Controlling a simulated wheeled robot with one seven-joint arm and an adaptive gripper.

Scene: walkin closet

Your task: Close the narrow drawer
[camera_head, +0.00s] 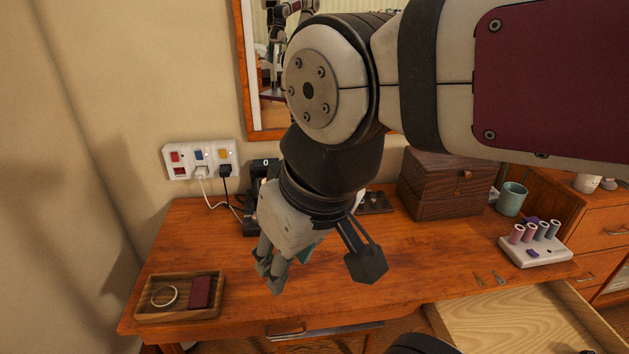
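An open drawer (515,322) with a pale wood inside sticks out under the desk at the lower right and is cut off by the bottom edge. Another drawer front (325,331) with a dark handle shows just below the desk's front edge at the bottom middle; I cannot tell how far out it is. Which of the two is the narrow one is not clear. My gripper (318,268) hangs above the desk's middle, left of the open drawer. Its fingers are spread with nothing between them, apart from both drawers.
The desk top (420,260) holds a small wooden tray (180,314), a dark wooden box (445,185), a teal cup (511,198) and a white holder with rollers (535,250). A power strip (201,159) and framed mirror (249,100) are on the wall.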

